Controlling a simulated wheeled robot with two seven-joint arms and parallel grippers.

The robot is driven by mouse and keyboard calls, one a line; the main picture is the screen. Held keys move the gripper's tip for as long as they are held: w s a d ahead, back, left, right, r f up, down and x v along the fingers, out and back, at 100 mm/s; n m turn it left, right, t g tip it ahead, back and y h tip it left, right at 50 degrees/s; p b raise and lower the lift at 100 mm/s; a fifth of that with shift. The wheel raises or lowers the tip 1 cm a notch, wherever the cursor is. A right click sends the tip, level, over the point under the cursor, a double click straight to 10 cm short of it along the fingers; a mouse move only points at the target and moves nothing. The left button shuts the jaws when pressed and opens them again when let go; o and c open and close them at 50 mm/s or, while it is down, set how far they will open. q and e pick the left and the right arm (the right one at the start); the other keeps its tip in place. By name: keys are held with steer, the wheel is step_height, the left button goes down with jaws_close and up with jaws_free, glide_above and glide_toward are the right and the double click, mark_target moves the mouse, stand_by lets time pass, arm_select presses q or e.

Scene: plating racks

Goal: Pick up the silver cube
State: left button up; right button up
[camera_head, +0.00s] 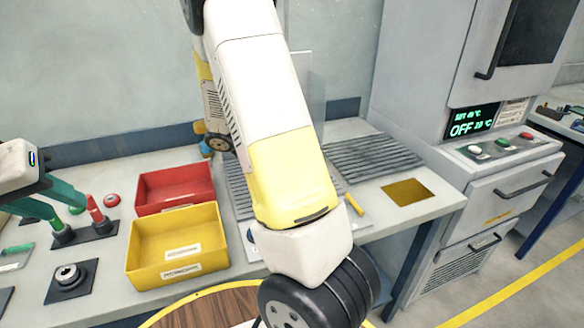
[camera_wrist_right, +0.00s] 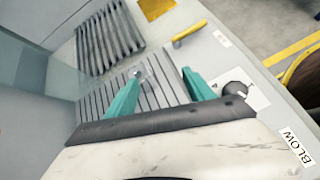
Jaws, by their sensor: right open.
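A small pale, shiny piece (camera_wrist_right: 138,73), which looks like the silver cube, lies on the ribbed rack in the right wrist view. It is small and its shape is unclear. My right gripper (camera_wrist_right: 160,92) is open, with its two teal fingers wide apart. The piece shows between the fingers, beyond their tips, and nothing is held. In the head view my right arm hides the right gripper and I cannot make out the cube. My left gripper (camera_head: 68,211) is at the left edge with teal fingers apart, near the red and green handles.
A red bin (camera_head: 175,187) and a yellow bin (camera_head: 178,245) stand left of my right arm. A second ribbed rack (camera_head: 372,157) lies at the back. A yellow-handled tool (camera_wrist_right: 189,34) and a dark round knob (camera_wrist_right: 236,88) lie near the right finger. A gold square (camera_head: 408,192) marks the right bench.

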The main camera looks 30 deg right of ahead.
steer(key=w+n+h, duration=0.1)
steer(key=w+d+f+n+h, duration=0.1)
steer(key=w+d+n, duration=0.1)
steer(key=shift+d+f+h, duration=0.25)
steer(key=shift+h, duration=0.15)
steer(key=shift+w+d+f+t, duration=0.15)
steer(key=shift+f+t, duration=0.1)
steer(key=shift+t, duration=0.05)
steer(key=shift+w+f+n+h, duration=0.1)
steer(key=shift+w+n+h, duration=0.05)
steer(key=shift+n+h, duration=0.2)
steer(key=x, duration=0.8)
steer(key=shift+f, duration=0.25)
steer(key=shift+a, duration=0.25)
jaws_close()
